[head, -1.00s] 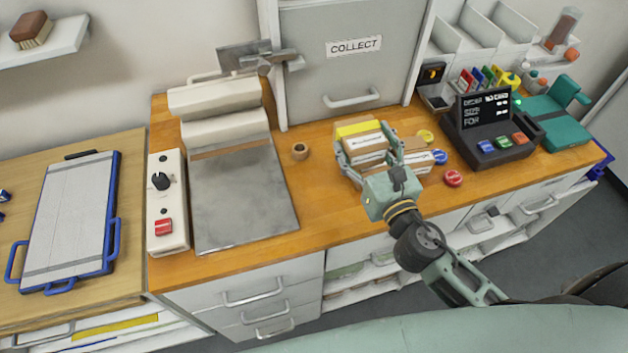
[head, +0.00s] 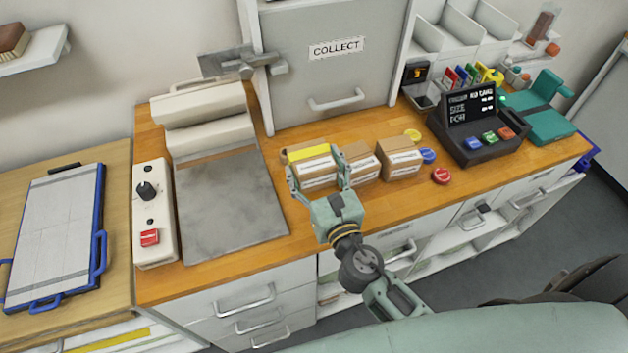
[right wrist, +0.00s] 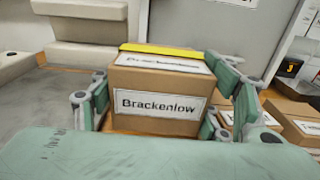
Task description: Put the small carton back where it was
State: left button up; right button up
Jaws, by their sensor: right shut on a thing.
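A small brown carton (head: 308,154) has a yellow strip on top and a white label. In the right wrist view the carton (right wrist: 155,103) reads "Brackenlow" and is upright. My right gripper (head: 318,174) is shut on it, with one finger on each side. The carton is at the left of two other brown cartons, the nearer one (head: 361,160) and the farther one (head: 400,157). I cannot tell whether its base touches the counter. My left gripper is not in view.
The wooden counter (head: 300,236) holds a grey plate machine (head: 228,200) at left. Red (head: 441,176), blue (head: 428,156) and yellow (head: 413,135) discs and a dark terminal (head: 477,125) stand at right. A grey "COLLECT" door (head: 325,75) is behind.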

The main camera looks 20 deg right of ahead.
aim_at(319, 189)
notch_tip(319, 189, down, 4)
jog(key=shift+r+b, duration=0.15)
jog(key=shift+b, duration=0.7)
jog(key=shift+f+b, duration=0.55)
jog(key=shift+f, duration=0.05)
jog(key=o, duration=1.1)
jog(key=shift+s, duration=0.1)
jog(key=o, duration=0.4)
jog(key=shift+f, duration=0.1)
jog(key=shift+c, duration=0.2)
jog(key=shift+f, duration=0.1)
